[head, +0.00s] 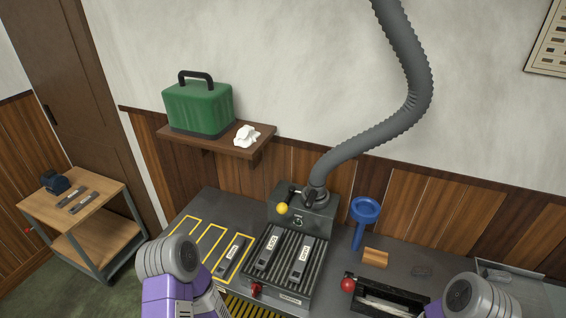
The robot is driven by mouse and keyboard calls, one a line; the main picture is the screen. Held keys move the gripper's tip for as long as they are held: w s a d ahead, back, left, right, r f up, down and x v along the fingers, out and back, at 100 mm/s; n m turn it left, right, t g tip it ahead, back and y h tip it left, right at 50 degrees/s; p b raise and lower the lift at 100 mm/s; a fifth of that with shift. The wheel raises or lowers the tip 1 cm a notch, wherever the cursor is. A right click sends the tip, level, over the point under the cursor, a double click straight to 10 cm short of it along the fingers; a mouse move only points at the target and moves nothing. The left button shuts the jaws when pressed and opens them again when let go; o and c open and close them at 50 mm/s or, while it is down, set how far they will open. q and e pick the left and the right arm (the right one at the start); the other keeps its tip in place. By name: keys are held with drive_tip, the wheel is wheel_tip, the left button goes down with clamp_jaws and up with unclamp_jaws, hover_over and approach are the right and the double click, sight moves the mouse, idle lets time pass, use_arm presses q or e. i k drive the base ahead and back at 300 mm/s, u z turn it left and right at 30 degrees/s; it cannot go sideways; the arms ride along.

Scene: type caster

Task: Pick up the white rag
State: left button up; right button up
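The white rag (246,136) is a small crumpled cloth. It lies on the right part of a brown wooden wall shelf (232,150), beside a green case with a black handle. In the head view my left arm comes up at the bottom, left of centre, below and in front of the shelf. My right arm shows at the bottom right corner, far from the rag. Neither gripper's fingers are visible; both are out of the frame or hidden behind the arm links. Nothing covers the rag.
The green case (198,108) stands on the shelf just left of the rag. Below is a workbench with a ribbed machine (285,262), a blue funnel (364,211) and a wooden block (375,257). A grey hose (405,110) hangs right of the shelf. A wooden cart (75,205) stands left.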

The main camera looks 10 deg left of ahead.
sight(246, 136)
drive_tip(key=u, duration=2.55)
drive_tip(key=i, duration=1.55)
drive_tip(key=z, duration=2.05)
